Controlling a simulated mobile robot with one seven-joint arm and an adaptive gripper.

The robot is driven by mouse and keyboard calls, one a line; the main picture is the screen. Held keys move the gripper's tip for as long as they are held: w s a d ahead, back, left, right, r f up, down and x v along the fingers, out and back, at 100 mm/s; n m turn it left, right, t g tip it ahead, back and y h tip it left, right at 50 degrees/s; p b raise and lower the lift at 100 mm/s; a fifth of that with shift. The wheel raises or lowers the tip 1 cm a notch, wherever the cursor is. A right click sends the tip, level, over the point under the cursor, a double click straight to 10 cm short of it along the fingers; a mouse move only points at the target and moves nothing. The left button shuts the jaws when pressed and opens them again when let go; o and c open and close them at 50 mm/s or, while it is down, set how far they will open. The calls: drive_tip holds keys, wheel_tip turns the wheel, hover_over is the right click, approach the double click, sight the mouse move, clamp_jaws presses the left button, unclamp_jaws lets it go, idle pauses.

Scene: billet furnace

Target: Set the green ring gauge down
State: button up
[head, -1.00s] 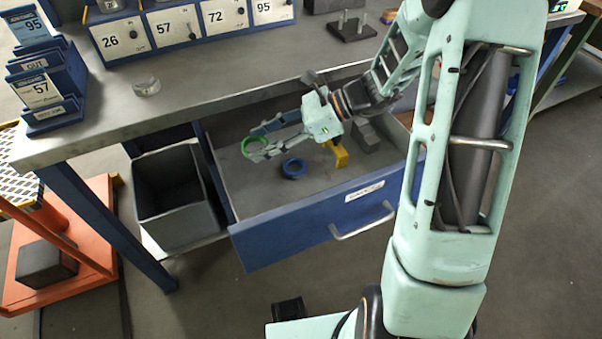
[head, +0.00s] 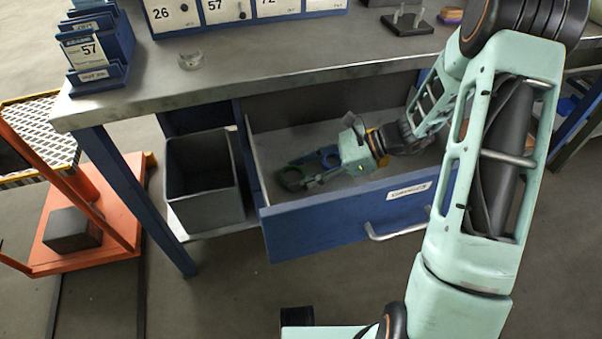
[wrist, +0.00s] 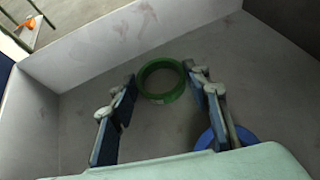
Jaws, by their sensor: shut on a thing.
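The green ring gauge (head: 291,179) is low inside the open blue drawer (head: 345,217), toward its left side. In the wrist view the ring (wrist: 144,89) sits between my fingertips, its round opening facing the camera. My gripper (head: 300,181) reaches into the drawer from the right and is shut on the ring. Whether the ring touches the drawer floor I cannot tell. A blue ring (head: 330,157) lies on the drawer floor close by; in the wrist view it (wrist: 245,134) is partly hidden at the lower right.
The drawer walls stand close around my gripper. A grey open bin (head: 203,190) is left of the drawer. The grey bench top (head: 270,60) overhangs the back, bearing a blue rack of numbered cards (head: 97,45). Bare drawer floor (wrist: 75,120) lies left of the ring.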

drive_tip(key=shift+f, duration=0.15)
drive_tip(key=o, duration=1.3)
drive_tip(key=shift+o, duration=0.2)
drive_tip(key=shift+r, duration=0.3)
drive_tip(key=p+v, duration=0.3)
drive_tip(key=v, duration=0.9)
drive_tip(key=shift+f, duration=0.1)
